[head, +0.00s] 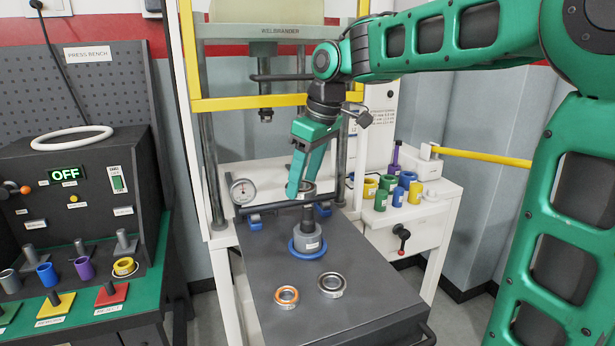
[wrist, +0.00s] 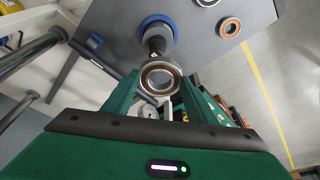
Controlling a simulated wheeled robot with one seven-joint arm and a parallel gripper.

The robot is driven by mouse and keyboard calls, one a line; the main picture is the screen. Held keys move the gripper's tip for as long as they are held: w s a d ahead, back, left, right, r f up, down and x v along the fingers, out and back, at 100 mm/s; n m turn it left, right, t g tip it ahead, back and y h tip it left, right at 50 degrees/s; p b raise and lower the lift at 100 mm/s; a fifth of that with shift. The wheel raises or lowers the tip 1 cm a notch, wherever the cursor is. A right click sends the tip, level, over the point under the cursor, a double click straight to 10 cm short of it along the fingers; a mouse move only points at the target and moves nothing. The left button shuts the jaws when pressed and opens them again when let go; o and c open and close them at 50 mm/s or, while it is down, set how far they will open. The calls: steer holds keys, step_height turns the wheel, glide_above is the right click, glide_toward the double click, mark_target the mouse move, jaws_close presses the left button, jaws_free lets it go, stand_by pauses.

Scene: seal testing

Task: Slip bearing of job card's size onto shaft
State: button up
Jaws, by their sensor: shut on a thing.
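My gripper (head: 299,190) is shut on a metal bearing (head: 308,187), pointing down over the press bed. The bearing's ring and open bore show clearly between the fingers in the wrist view (wrist: 160,78). The dark upright shaft (head: 307,217) stands in a grey holder (head: 306,244) on a blue ring, just below the held bearing. In the wrist view the shaft (wrist: 154,44) runs up toward the bearing's far edge; I cannot tell whether they touch. Two other bearings lie on the bed: one with an orange seal (head: 287,296) and one grey (head: 332,284). A printed sheet (head: 382,125) is unreadable.
The press's yellow guard frame (head: 250,102) and ram (head: 265,115) stand behind. A dial gauge (head: 243,189) is left of the shaft. Coloured sleeves (head: 381,199) crowd the right side table. The press bench (head: 80,190) is at left. The bed's front (head: 345,325) is clear.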

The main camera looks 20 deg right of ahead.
mark_target(311, 207)
steer(key=shift+d+r, duration=0.25)
steer(key=shift+d, duration=0.55)
steer(key=shift+f, duration=1.65)
steer(key=shift+s, duration=0.15)
steer(key=shift+f, duration=2.15)
steer(key=shift+f, duration=0.2)
steer(key=o, duration=0.9)
steer(key=shift+o, duration=0.9)
steer(key=o, duration=0.4)
